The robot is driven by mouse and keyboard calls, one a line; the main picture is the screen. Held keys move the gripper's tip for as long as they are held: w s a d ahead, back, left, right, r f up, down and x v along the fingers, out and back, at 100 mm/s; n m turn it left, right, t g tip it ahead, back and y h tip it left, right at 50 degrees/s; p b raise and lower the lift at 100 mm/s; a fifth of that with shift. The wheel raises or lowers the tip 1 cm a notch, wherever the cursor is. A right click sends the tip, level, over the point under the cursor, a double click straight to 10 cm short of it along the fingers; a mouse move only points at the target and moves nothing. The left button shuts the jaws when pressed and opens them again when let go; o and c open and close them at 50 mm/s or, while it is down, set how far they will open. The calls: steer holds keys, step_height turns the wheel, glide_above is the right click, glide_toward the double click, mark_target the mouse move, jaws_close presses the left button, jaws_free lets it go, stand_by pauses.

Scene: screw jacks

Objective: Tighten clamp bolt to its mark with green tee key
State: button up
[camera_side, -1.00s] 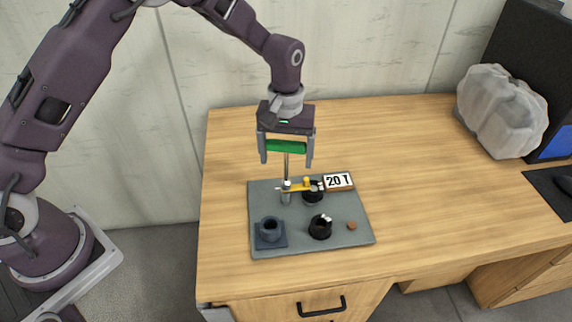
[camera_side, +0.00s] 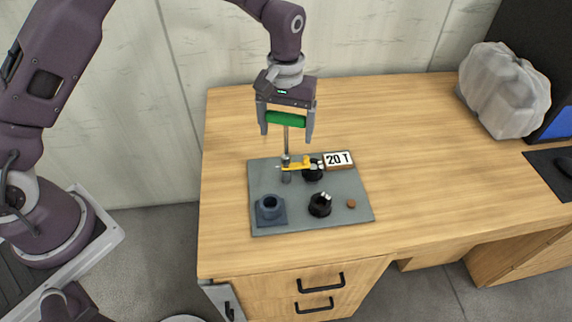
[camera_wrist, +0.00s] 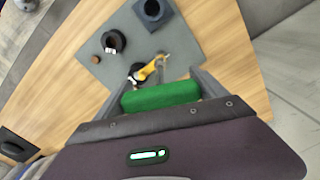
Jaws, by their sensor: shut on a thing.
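My gripper (camera_side: 287,128) is shut on the green handle of the tee key (camera_side: 286,119). The key's grey shaft hangs upright below it and reaches down to the clamp bolt area on a small grey post (camera_side: 286,176). A yellow clamp piece (camera_side: 294,167) lies level beside the shaft, reaching toward a black jack (camera_side: 313,172). In the wrist view the green handle (camera_wrist: 160,96) lies across the jaws, and the yellow piece (camera_wrist: 147,70) shows beyond it. The bolt head and its mark are too small to make out.
A grey plate (camera_side: 262,185) carries the parts. On it are a blue-grey square-based socket (camera_side: 269,211), a black ring-shaped part (camera_side: 320,205), a brown disc (camera_side: 351,203) and a "20 T" sign (camera_side: 338,160). A wrapped grey lump (camera_side: 503,88) sits far right. The table's left and middle right are clear.

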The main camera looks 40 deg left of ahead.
mark_target(286, 114)
step_height(286, 114, up, 7)
steer(key=shift+r, duration=0.1)
stand_by(0.6)
